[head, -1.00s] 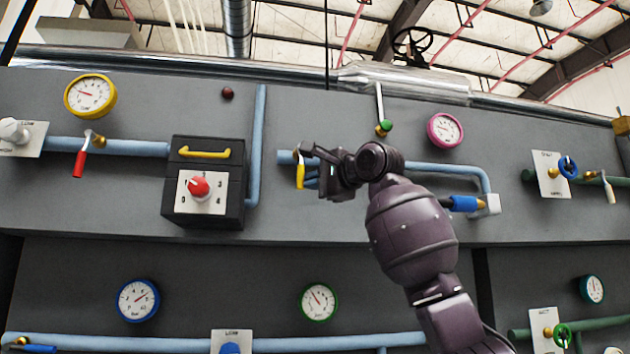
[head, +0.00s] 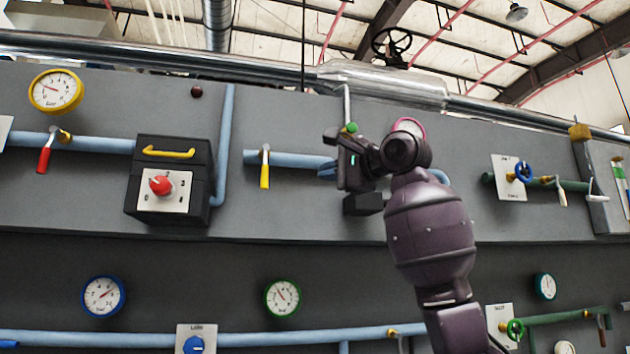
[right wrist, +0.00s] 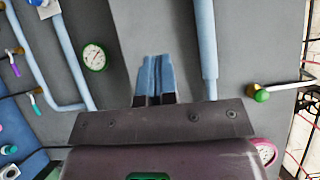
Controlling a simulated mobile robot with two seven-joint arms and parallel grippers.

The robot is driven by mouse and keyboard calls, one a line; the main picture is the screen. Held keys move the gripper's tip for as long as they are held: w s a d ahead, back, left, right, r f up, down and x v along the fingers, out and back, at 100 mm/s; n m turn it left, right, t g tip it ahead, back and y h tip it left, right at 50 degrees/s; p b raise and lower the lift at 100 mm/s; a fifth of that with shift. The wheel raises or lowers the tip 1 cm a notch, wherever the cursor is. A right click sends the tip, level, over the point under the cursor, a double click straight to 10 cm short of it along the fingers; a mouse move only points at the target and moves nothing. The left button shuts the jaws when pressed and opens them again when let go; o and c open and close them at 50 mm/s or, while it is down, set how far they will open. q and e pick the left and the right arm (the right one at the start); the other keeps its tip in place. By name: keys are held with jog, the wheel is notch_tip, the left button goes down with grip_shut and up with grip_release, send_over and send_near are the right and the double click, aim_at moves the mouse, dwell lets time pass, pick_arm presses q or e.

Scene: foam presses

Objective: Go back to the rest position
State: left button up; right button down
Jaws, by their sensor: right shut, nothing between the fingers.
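My right gripper (head: 328,168) is raised in front of the grey panel, right of the yellow-handled valve (head: 264,170). It is clear of that handle, which hangs straight down. In the right wrist view, the blue-tipped fingers (right wrist: 155,78) are together with nothing between them. Behind them are the grey panel and a pale blue pipe (right wrist: 206,45). My right arm covers part of the pink gauge (head: 420,126) and the pipe behind it. My left gripper is not in view.
The black box (head: 170,222) with a yellow handle and red knob juts out at left. A red-handled valve (head: 45,158) is farther left. A blue handwheel (head: 523,172) and a white lever (head: 562,195) are at right.

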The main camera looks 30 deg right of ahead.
jog(key=shift+s+d, duration=0.1)
jog(key=shift+s, duration=0.15)
dwell(0.5)
